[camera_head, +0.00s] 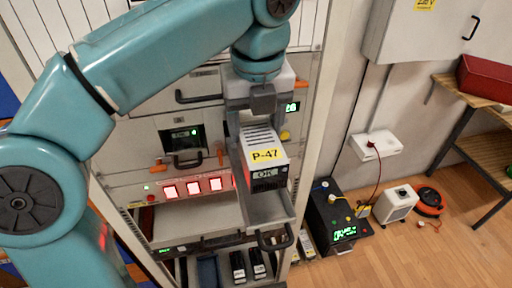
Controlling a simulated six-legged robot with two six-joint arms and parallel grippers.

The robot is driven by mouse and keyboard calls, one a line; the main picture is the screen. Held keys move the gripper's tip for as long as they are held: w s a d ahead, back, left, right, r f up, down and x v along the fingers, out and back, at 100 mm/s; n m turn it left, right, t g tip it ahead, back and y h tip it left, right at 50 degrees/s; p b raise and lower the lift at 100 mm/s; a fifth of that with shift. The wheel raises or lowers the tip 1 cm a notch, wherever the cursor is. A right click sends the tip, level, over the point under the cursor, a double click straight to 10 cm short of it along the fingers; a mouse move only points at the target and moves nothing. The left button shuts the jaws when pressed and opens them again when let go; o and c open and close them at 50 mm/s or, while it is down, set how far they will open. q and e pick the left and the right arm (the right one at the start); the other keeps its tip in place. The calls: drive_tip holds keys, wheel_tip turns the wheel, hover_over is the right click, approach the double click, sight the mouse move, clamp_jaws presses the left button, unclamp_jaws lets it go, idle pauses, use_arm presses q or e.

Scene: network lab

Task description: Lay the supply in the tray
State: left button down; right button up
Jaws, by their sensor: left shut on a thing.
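The supply (261,138) is a light grey box with a slotted top, a yellow P-47 label and a dark front end reading OK. My left gripper (262,112) comes down from above and is shut on its far part. A grey metal tray (270,211) sticks out from the rack, with a dark handle (275,241) at its front. The supply is over or inside the tray, its front end behind the tray's bare front part. I cannot tell whether it touches the tray floor. My right gripper is not in view.
The rack (318,100) has a panel with red lit squares (193,187), and an open shelf below holds dark packs (238,266). On the floor to the right stand a black unit with a green display (343,234), a white box (397,205) and an orange reel (429,201).

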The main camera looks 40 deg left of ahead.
use_arm(q)
drive_tip(key=shift+s+d+f, duration=0.1)
drive_tip(key=shift+d+f, duration=0.15)
drive_tip(key=shift+f, duration=0.35)
drive_tip(key=shift+s+d+f, duration=0.1)
drive_tip(key=shift+d+f, duration=0.1)
drive_tip(key=shift+f, duration=0.4)
drive_tip(key=f, duration=0.2)
drive_tip(key=f+b, duration=0.1)
drive_tip(key=shift+w+a+f, duration=0.1)
drive_tip(key=shift+a+f, duration=0.1)
drive_tip(key=shift+f, duration=0.2)
drive_tip(key=shift+w+f, duration=0.1)
drive_tip(key=shift+f, duration=0.05)
drive_tip(key=shift+a+f, duration=0.1)
drive_tip(key=shift+a, duration=0.05)
drive_tip(key=shift+f, duration=0.1)
drive_tip(key=shift+f, duration=0.2)
drive_tip(key=shift+c, duration=1)
unclamp_jaws()
